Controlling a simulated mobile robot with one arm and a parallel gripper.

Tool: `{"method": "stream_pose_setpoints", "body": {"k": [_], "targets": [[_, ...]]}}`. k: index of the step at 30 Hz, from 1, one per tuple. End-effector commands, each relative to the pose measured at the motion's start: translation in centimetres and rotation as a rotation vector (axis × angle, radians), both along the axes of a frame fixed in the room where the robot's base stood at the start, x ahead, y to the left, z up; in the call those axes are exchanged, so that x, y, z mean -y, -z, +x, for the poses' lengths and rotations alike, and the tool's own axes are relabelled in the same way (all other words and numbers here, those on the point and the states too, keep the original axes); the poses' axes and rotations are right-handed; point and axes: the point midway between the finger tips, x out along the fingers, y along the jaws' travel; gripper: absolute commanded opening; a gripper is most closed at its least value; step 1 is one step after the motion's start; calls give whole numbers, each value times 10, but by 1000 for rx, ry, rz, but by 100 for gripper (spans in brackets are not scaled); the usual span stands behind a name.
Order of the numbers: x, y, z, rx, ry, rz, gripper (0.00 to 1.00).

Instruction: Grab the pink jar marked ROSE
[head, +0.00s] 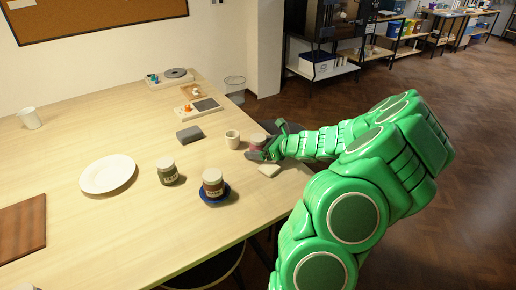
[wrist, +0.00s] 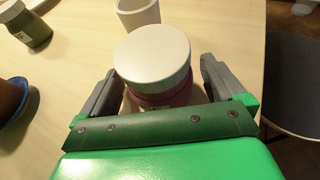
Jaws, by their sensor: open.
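A pink jar (head: 258,141) with a pale lid stands near the right edge of the table. In the wrist view its round white lid (wrist: 153,52) hides most of the dark pink body, and no marking can be read. My gripper (head: 264,150) is at the jar. In the wrist view the open gripper (wrist: 160,75) has one grey finger on each side of the jar. The left finger looks close to the jar, and a gap shows at the right finger. I cannot tell whether either touches.
A white cup (head: 232,139) stands just left of the jar. A grey block (head: 189,134) lies behind.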

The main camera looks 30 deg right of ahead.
Motion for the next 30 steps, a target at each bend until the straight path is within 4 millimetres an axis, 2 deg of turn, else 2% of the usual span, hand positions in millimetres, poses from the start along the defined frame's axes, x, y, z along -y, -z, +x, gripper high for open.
{"method": "stream_pose_setpoints", "body": {"k": [9, 22, 30], "targets": [[-1, 1, 2, 0, 1, 0, 97], [-1, 1, 2, 0, 1, 0, 32], [0, -1, 2, 1, 1, -1, 32]]}}
